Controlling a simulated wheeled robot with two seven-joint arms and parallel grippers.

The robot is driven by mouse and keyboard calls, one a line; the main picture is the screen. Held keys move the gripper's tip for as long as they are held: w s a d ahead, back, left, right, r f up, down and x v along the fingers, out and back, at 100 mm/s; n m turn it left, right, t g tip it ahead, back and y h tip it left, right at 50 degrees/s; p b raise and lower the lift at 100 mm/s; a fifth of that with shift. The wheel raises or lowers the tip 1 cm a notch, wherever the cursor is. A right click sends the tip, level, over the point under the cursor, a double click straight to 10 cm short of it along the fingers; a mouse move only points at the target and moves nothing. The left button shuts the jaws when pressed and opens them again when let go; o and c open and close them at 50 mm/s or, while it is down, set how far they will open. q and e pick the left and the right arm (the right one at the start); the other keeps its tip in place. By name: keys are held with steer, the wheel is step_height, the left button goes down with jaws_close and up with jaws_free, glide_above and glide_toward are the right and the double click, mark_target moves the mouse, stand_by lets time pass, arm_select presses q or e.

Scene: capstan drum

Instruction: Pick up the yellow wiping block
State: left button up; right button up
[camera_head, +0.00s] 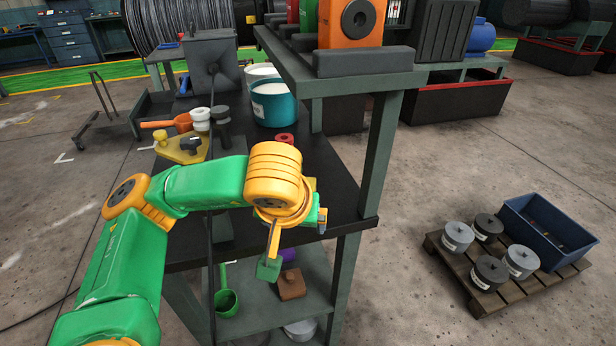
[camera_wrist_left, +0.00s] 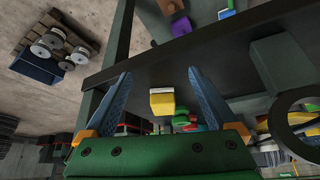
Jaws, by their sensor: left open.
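The yellow wiping block (camera_wrist_left: 162,106) shows in the left wrist view, with a pale face on one side. It lies on the dark shelf top (camera_wrist_left: 235,60), in the space between the two blue fingers of my left gripper (camera_wrist_left: 160,74). A gap shows on both sides of the block, so the fingers appear apart from it. In the head view I cannot make out the block; my green and orange left arm covers that part of the shelf. My right gripper is in neither view.
A teal bucket (camera_head: 274,104), a red ring (camera_head: 284,138) and an orange scoop (camera_head: 178,122) stand on the shelf top. A grey post (camera_head: 378,150) rises at its right. A brown block (camera_head: 291,286) and a green scoop (camera_head: 227,301) are on the lower shelf.

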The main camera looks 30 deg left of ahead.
arm_select(q)
steer(key=w, duration=0.1)
steer(key=w+a+r+p, duration=0.1)
steer(key=w+p, duration=0.1)
steer(key=shift+w+a+r, duration=0.25)
steer(key=shift+w+a, duration=0.05)
steer(key=shift+a, duration=0.05)
steer(key=w+a, duration=0.1)
steer(key=w+a+p, duration=0.1)
steer(key=w, duration=0.1)
steer(key=w+a+f+p, duration=0.1)
steer(key=w, duration=0.1)
steer(key=shift+w+f, duration=0.1)
steer(key=shift+w, duration=0.15)
steer(key=shift+d+f, duration=0.1)
steer(key=shift+f, duration=0.15)
jaws_close()
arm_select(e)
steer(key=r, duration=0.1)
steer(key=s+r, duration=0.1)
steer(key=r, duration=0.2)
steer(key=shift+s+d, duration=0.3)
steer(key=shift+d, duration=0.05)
